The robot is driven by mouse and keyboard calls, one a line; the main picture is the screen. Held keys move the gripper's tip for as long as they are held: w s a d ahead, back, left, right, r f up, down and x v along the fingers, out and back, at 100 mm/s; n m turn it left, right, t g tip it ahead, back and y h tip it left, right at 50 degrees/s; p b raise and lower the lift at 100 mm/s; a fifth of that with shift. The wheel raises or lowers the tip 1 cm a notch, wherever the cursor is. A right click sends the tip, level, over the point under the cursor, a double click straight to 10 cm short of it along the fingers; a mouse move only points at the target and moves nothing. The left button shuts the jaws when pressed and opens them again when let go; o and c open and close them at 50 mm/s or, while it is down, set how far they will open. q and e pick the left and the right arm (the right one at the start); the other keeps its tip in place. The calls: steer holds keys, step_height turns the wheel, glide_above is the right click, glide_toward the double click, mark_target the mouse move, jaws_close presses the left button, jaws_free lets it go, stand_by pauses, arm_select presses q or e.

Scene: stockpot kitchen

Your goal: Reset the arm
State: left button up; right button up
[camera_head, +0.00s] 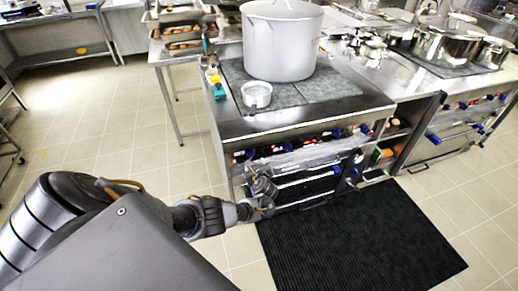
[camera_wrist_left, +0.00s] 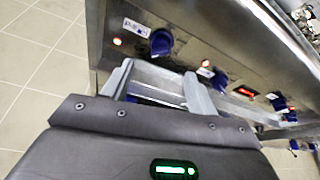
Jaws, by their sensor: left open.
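My left arm comes in from the lower left in the head view. Its gripper (camera_head: 266,187) is in front of the stove's front, near the control panel with blue knobs. In the left wrist view the two fingers (camera_wrist_left: 158,88) are apart, with a metal bar of the stove front (camera_wrist_left: 238,107) showing between and beyond them. I cannot tell whether the fingers touch the bar. No object shows held. My right arm and gripper are not in view.
A large pale stockpot (camera_head: 282,42) and a small pot (camera_head: 257,94) stand on the stove top. A black ribbed mat (camera_head: 355,245) lies on the floor in front. Steel pots (camera_head: 450,46) stand at the right. Tiled floor (camera_head: 110,125) is clear at the left.

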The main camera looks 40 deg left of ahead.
arm_select(q)
steer(key=s+d+f+n+h, duration=0.2)
steer(key=d+f+n+h, duration=0.25)
steer(key=f+n, duration=0.5)
steer(key=s+d+f+n+g+h, duration=0.1)
steer(key=s+d+f+n+h, duration=0.15)
steer(key=s+f, duration=0.45)
steer(key=s+d+f+n+g+h, duration=0.1)
steer(key=s+d+f+n, duration=0.3)
steer(key=s+f, duration=0.25)
steer(key=s+d+f+n+g, duration=0.1)
steer(key=s+d+f+g, duration=0.1)
steer(key=s, duration=1.1)
steer(key=s+d+f+n+g+h+b, duration=0.1)
steer(key=s+f, duration=0.4)
steer(key=s, duration=0.8)
steer(key=s+d+f+n+g+h, duration=0.1)
steer(key=s+d+f, duration=0.3)
steer(key=s, duration=0.9)
steer(key=shift+s+f+n+g+b, duration=0.2)
steer(key=shift+n+g+b, duration=0.15)
steer(key=shift+n+g, duration=0.5)
